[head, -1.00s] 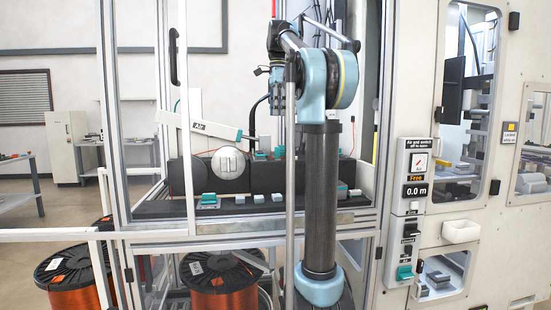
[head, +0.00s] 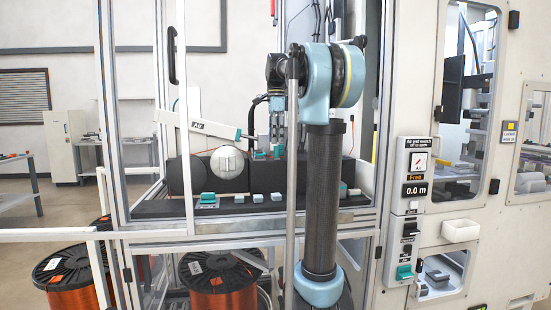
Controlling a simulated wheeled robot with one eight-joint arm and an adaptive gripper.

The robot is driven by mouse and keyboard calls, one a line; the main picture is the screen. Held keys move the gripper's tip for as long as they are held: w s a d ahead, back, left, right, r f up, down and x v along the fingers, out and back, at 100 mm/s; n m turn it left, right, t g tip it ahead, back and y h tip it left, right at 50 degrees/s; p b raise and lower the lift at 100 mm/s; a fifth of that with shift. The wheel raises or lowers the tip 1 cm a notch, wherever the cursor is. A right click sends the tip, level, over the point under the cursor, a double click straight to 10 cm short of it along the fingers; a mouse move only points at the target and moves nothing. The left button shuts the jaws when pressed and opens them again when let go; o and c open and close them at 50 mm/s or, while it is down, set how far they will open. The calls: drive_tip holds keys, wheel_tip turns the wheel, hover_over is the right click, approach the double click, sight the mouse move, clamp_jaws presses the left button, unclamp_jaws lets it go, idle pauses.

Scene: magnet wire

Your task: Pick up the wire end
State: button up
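My gripper (head: 277,148) points down inside the machine frame, just above small teal-and-grey blocks (head: 268,154) on top of the dark housing. It is small in the head view, and I cannot tell whether its fingers are open or shut, or whether they touch anything. I cannot make out the wire end; it is too thin to see or hidden behind my arm or gripper. Spools of copper-coloured wire (head: 222,301) stand on the floor below the machine.
A round light disc (head: 228,162) sits on the dark housing's front. Upright frame posts (head: 187,100) stand around the work space. A panel with switches (head: 413,190) is at the right.

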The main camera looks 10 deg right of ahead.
sight(276, 156)
drive_tip(key=shift+s+f, duration=0.1)
drive_tip(key=shift+f, duration=2.8)
clamp_jaws()
